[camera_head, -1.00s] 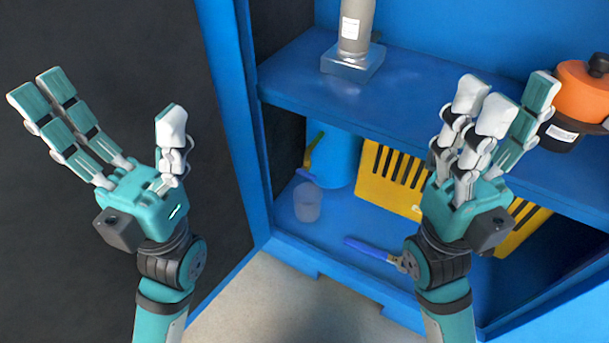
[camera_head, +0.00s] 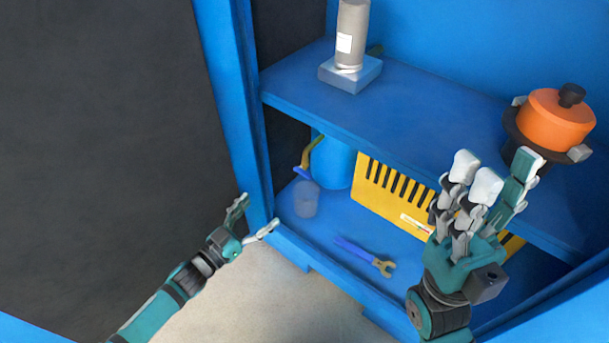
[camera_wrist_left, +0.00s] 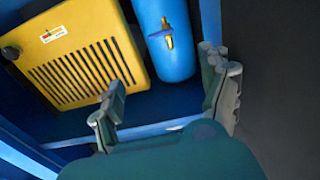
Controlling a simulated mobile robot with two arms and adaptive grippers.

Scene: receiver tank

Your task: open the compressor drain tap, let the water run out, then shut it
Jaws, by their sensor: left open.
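The blue tank (camera_head: 333,163) stands at the left of the lower shelf, next to a yellow slotted unit. In the left wrist view, a brass tap (camera_wrist_left: 167,32) with a blue piece at it is on the front of the blue tank (camera_wrist_left: 172,62). A clear cup (camera_head: 305,199) stands on the lower shelf below the tap's side of the tank. My left gripper (camera_head: 257,215) is open and empty at the cabinet's left front edge, apart from tap and cup; its fingers also show in the left wrist view (camera_wrist_left: 165,75). My right gripper (camera_head: 495,172) is open and empty before the upper shelf.
The yellow slotted unit (camera_head: 395,190) fills the middle of the lower shelf. A blue-handled wrench (camera_head: 362,254) lies in front of it. The upper shelf holds a grey cylinder on a block (camera_head: 350,50) and an orange-and-black object (camera_head: 553,122). The cabinet's left post (camera_head: 243,110) is beside my left gripper.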

